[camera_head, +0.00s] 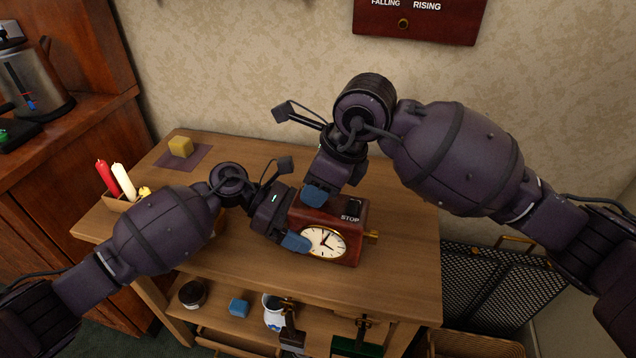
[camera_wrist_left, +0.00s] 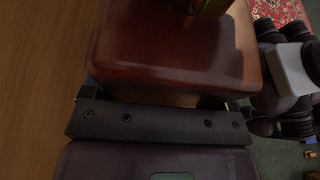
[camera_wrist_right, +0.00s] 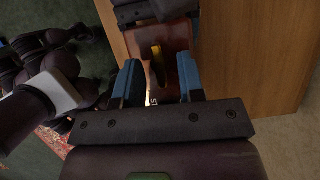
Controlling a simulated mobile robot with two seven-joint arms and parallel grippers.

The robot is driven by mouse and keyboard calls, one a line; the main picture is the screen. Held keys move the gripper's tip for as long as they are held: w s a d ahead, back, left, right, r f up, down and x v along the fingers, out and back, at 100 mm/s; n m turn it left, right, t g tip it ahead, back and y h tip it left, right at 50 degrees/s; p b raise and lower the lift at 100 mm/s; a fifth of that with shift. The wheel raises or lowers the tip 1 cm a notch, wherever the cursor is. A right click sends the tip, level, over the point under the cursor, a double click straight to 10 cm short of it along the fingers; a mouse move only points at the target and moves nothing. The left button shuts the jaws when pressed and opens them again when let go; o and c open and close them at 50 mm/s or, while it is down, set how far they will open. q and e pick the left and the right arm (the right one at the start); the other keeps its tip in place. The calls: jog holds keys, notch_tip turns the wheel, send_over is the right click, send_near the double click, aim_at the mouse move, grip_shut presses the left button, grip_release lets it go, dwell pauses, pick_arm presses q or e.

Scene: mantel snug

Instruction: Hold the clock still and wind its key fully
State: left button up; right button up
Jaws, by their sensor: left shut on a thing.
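The clock (camera_head: 312,217) is a red-brown box with a cream dial, marked STOP on top, standing on the wooden table. A brass key (camera_head: 371,237) sticks out of its right side. My left gripper (camera_head: 297,231) is shut on the clock's left part, one blue fingertip against the front beside the dial. My right gripper (camera_wrist_right: 160,82) is open above the clock, blue fingers apart. A slotted brass part (camera_wrist_right: 156,52) shows between them; I cannot tell whether they touch the clock.
Candles (camera_head: 122,181) in a box stand at the table's left, with a yellow block (camera_head: 181,147) on a dark mat behind. A lower shelf holds a jar (camera_head: 192,294), a blue block (camera_head: 239,307) and a jug (camera_head: 273,313). A black mesh screen (camera_head: 500,285) stands right of the table.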

jog(key=shift+c, duration=0.3)
grip_shut()
